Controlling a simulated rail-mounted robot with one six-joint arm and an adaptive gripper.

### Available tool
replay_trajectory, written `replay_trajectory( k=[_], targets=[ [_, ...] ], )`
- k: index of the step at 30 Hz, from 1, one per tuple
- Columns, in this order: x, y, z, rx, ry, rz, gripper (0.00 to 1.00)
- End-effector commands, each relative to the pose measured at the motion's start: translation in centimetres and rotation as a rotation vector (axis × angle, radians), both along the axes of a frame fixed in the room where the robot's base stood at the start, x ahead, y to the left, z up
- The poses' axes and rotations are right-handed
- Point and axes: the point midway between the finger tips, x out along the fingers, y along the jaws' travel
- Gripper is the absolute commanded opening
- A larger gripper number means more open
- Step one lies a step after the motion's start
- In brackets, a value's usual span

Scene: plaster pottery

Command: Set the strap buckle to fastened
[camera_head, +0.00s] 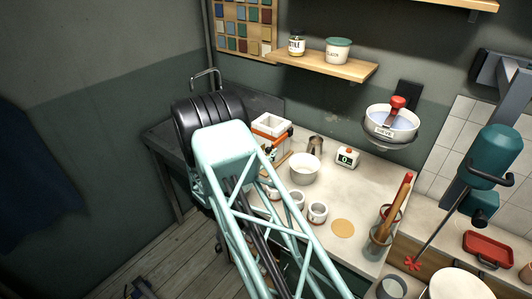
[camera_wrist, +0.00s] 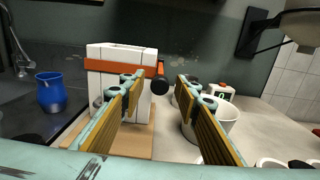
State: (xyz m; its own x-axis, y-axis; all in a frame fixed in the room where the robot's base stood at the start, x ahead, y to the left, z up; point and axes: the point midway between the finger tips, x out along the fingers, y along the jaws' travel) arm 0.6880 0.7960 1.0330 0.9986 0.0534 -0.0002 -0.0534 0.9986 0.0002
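A white block-shaped plaster mould (camera_wrist: 112,57) stands on a light wooden board (camera_wrist: 140,144) in the wrist view, with an orange strap (camera_wrist: 113,67) around it. At the strap's right end is a buckle (camera_wrist: 160,84) with an orange and black lever-like part. I cannot tell whether the buckle is fastened. My gripper (camera_wrist: 160,78) is open, with tan pads and a clear gap between its fingers, and the buckle shows in that gap. I see no contact. In the head view the mould (camera_head: 271,124) is at the back left of the bench, and my arm hides most of the gripper.
A white bowl (camera_head: 304,168) and a metal jug (camera_head: 315,145) stand right of the mould, with a small digital display (camera_head: 346,157) further right. A blue cup (camera_wrist: 51,92) stands left. Several small cups are near the bench's front.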

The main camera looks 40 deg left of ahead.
Motion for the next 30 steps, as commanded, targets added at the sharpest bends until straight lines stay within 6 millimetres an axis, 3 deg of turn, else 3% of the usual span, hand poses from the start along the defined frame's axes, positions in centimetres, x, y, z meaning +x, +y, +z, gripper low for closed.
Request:
replay_trajectory(
  k=[11,19,30],
  targets=[
    [0.0,0.0,0.0,0.0,0.0,0.0,0.0],
    [0.8,0.0,-0.1,0.001,0.0,-0.001,0.0],
    [4.5,0.2,-0.2,0.001,0.0,-0.001,0.0]
  ],
)
